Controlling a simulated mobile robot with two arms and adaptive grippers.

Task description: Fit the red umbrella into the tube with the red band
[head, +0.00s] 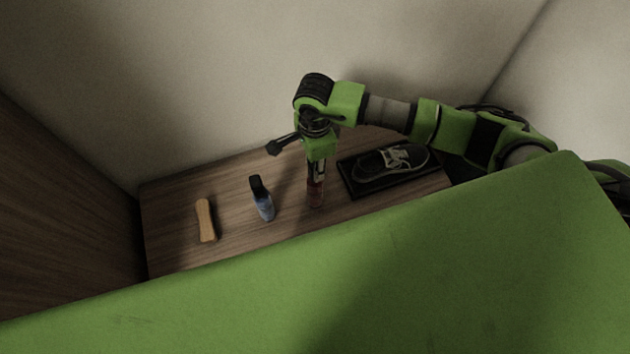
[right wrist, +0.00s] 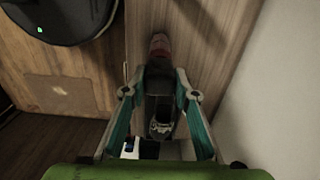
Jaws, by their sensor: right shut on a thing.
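My right gripper (head: 317,178) points down over the wooden table in the head view. It is shut on a slim thing with a dark upper part and a dull red lower part (head: 315,193). In the right wrist view, the gripper (right wrist: 160,95) has its fingers on either side of this thing, whose red end (right wrist: 160,46) points away over the wood. I cannot tell whether it is an umbrella or a bottle, or whether it touches the table. I see no tube with a red band. My left gripper is not in view.
A tan brush (head: 206,221) lies further left. A dark shoe (head: 385,164) sits on a black tray (head: 352,188) at the right. A wall rises behind.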

